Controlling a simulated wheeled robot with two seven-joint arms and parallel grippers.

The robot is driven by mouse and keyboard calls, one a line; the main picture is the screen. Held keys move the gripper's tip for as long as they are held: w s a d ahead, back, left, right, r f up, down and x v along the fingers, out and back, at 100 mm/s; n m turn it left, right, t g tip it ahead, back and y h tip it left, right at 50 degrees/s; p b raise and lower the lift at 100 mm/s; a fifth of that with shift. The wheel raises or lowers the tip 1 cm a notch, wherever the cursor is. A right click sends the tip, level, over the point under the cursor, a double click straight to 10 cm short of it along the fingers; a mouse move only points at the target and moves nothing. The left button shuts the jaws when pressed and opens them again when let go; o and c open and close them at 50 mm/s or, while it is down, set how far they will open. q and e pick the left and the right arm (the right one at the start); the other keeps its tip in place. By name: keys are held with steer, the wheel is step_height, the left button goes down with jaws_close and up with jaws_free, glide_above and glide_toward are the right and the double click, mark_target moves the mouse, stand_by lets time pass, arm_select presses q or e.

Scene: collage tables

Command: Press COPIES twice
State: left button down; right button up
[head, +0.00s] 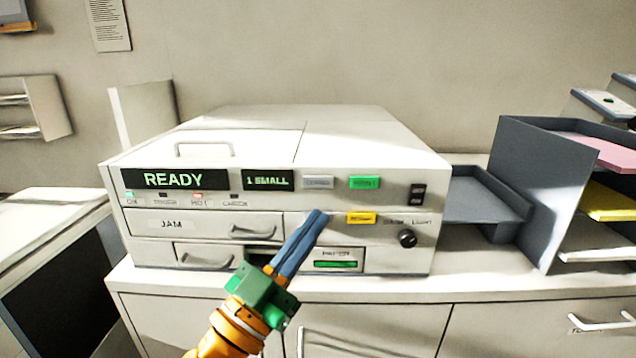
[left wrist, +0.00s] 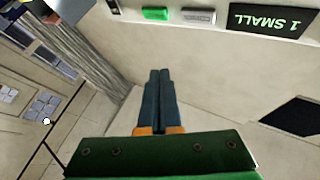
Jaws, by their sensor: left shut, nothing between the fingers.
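The copier (head: 350,130) is a white box on a counter. Its grey button (head: 318,182), with blurred lettering that seems to read COPIES, sits between the "1 SMALL" display (head: 267,180) and a green button (head: 364,182). The grey button (left wrist: 198,16) also shows at the top of the left wrist view, beside the green button (left wrist: 155,14). My left gripper (head: 318,214) is shut and empty, its blue fingers pointing up at the front panel, just below the grey button and apart from it. My right gripper is not in view.
A yellow button (head: 361,218) and a dark knob (head: 407,238) sit right of my fingertips. The JAM drawer (head: 200,225) has a protruding handle. A grey output tray (head: 487,200) and a paper rack (head: 540,190) stand at the right.

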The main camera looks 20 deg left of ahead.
arm_select(q)
glide_toward(325, 179)
steer(key=shift+s+d+r+x, duration=0.1)
steer(key=shift+d+x, duration=0.05)
steer(key=shift+x, duration=0.7)
steer(key=shift+s+d+r+x, duration=0.1)
steer(key=shift+s+d+x, duration=0.1)
steer(key=shift+x, duration=0.7)
steer(key=shift+s+d+r+x, duration=0.1)
steer(key=shift+d+x, duration=0.05)
steer(key=shift+x, duration=0.7)
steer(key=shift+w, duration=0.1)
steer(key=shift+w+a, duration=0.1)
steer(key=shift+w, duration=0.25)
steer(key=shift+w+a, duration=0.15)
steer(key=shift+w, duration=0.25)
stand_by(0.4)
steer(key=shift+s+d+f, duration=0.1)
steer(key=shift+s+d, duration=0.15)
steer(key=shift+s, duration=0.55)
steer(key=shift+s+d+p, duration=0.15)
steer(key=shift+s+d, duration=0.1)
steer(key=shift+s, duration=0.55)
steer(key=shift+s+d+p, duration=0.15)
steer(key=shift+s+d, duration=0.05)
steer(key=shift+s, duration=0.6)
steer(key=shift+s+d+p, duration=0.15)
steer(key=shift+s+d, duration=0.1)
steer(key=shift+s, duration=0.55)
stand_by(0.6)
